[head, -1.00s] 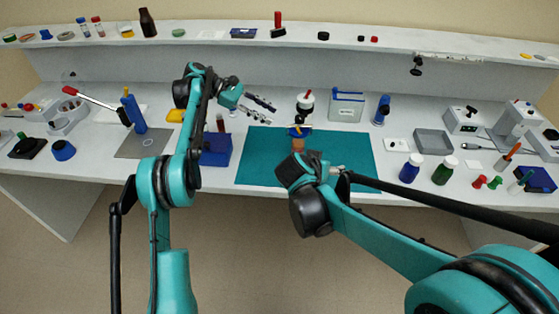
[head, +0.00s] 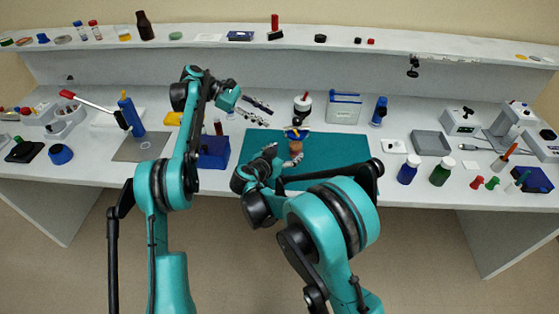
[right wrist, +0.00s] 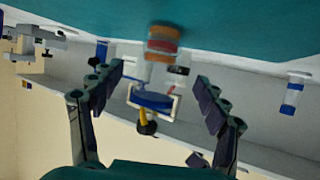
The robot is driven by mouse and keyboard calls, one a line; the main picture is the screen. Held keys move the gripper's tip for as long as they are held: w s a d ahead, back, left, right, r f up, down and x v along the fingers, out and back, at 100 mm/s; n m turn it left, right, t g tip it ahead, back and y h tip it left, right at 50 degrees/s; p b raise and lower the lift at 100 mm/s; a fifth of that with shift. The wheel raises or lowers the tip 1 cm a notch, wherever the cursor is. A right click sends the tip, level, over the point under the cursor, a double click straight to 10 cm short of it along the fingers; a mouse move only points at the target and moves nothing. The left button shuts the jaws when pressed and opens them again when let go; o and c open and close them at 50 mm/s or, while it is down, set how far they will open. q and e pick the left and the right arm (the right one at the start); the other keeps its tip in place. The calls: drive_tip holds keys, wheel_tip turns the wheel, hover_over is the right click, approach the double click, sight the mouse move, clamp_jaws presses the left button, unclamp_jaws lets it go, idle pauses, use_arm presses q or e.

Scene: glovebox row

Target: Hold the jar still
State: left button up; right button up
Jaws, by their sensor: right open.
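The jar (head: 296,146) stands on the teal mat (head: 335,172); it looks brownish-orange, with a blue and yellow part at its top. In the right wrist view the jar (right wrist: 162,42) appears upside down, with orange and red bands against the mat and a clear part beyond. My right gripper (head: 283,156) is low over the mat, just left of and in front of the jar. In the right wrist view its fingers (right wrist: 160,95) are spread wide with the jar ahead between them, not visibly touched. My left gripper (head: 266,116) is open and empty, above and left of the jar.
A white-and-black bottle with a red top (head: 303,106) stands behind the jar. A blue box (head: 213,153) is left of the mat. The mat's right part is clear.

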sight(292, 143)
drive_tip(key=w+d, duration=0.2)
drive_tip(key=w, duration=0.3)
drive_tip(key=shift+w+d, duration=0.25)
drive_tip(key=shift+d, duration=0.15)
drive_tip(key=shift+w+d+f, duration=0.25)
drive_tip(key=shift+w, duration=0.35)
drive_tip(key=c, duration=1.6)
use_arm(q)
drive_tip(key=shift+a, duration=0.1)
clamp_jaws()
drive_tip(key=shift+s+a+f+n+t, duration=0.2)
drive_tip(key=shift+s+n+t, duration=0.55)
drive_tip(key=shift+n, duration=0.45)
drive_tip(key=shift+s+a+f+n+t, duration=0.1)
drive_tip(key=shift+s+a+n+t, duration=0.15)
drive_tip(key=shift+s+n+t, duration=0.7)
drive_tip(key=shift+s+a+f+n+t, duration=0.2)
drive_tip(key=shift+s+n+t, duration=0.3)
drive_tip(key=shift+n, duration=0.95)
